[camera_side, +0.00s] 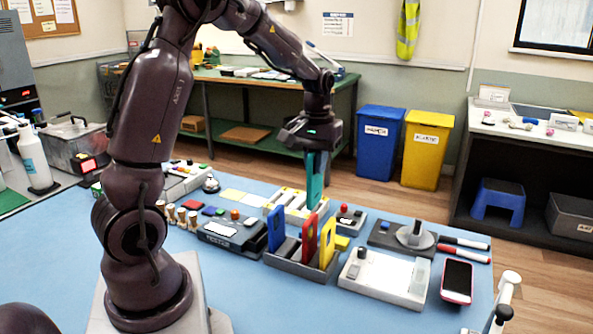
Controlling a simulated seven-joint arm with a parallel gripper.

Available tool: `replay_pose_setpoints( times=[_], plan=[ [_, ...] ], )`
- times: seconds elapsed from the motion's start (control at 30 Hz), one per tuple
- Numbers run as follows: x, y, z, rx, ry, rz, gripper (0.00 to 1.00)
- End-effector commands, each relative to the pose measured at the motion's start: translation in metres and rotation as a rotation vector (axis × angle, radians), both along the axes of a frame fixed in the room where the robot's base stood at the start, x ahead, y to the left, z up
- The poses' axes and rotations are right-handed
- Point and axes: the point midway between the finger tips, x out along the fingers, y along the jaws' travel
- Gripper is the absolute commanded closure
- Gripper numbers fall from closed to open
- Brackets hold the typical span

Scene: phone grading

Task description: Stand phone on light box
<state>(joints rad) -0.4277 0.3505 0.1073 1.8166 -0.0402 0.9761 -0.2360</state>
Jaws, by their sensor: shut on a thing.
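My gripper (314,150) points down above the table and is shut on a teal phone (316,182), seen nearly edge-on and held upright. The phone's lower end is above and behind the grey rack (290,264), which holds upright blue, red and yellow phone-like slabs. A flat box with a pale top (382,275), which looks like the light box, lies on the front of the mat, right of the rack. It has a dark knob at its back left and a clear upright piece at its right end. My fingertips are hard to make out.
A pink-edged phone (457,280) lies flat at right, near two markers (464,243). A dark stand with a round grey piece (415,236) is behind the light box. A dark device (232,232) is left of the rack. Blue mat (265,310) is clear in front.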

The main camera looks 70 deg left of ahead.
Motion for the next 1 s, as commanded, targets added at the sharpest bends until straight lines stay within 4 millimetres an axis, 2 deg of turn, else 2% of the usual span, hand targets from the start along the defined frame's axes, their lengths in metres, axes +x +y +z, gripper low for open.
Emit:
replay_pose_setpoints(
  times=[0.17,0.27,0.4,0.5,0.6,0.8,1.0],
  plan=[
    [0.049,-0.025,0.001,0.002,-0.001,-0.008,1.0],
    [0.082,-0.048,0.002,0.003,-0.001,-0.01,1.0],
    [0.128,-0.093,0.0,0.002,-0.001,-0.01,1.0],
    [0.151,-0.123,-0.001,0.001,-0.001,-0.008,1.0],
    [0.165,-0.147,-0.002,-0.001,-0.002,-0.006,1.0],
    [0.183,-0.182,-0.005,-0.004,-0.002,-0.005,1.0],
    [0.181,-0.179,-0.038,-0.004,0.002,-0.001,1.0]
  ],
)
